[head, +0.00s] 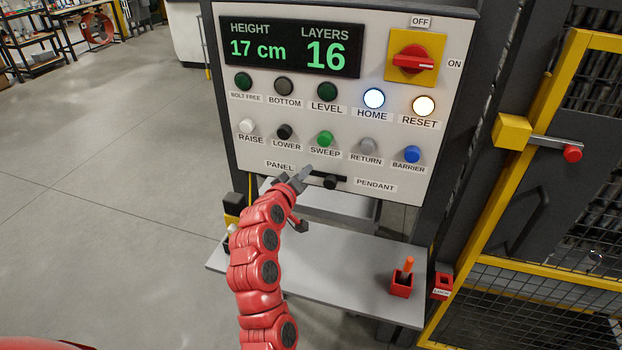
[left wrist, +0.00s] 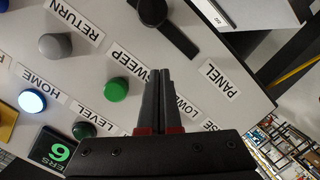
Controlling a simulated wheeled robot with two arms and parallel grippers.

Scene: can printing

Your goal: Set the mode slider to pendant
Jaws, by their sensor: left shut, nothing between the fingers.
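The mode slider is a black knob (head: 330,183) on a dark horizontal track on the white control panel (head: 390,185). The track lies between the PANEL label (head: 280,166) at left and the PENDANT label (head: 376,185) at right. The knob stands right of the visible track's left end. My left gripper (head: 307,171) is shut and empty, its tips in front of the track's left part, left of the knob and apart from it. In the left wrist view the closed fingers (left wrist: 158,75) point toward the track, with the knob (left wrist: 150,12) at the top edge. My right gripper is out of view.
Buttons sit above the slider, including the green SWEEP button (head: 325,139) and blue BARRIER button (head: 412,154). A red rotary switch (head: 413,63) is at upper right. A grey shelf (head: 340,262) below bears a red holder (head: 402,284). A yellow-framed cage (head: 497,190) stands at right.

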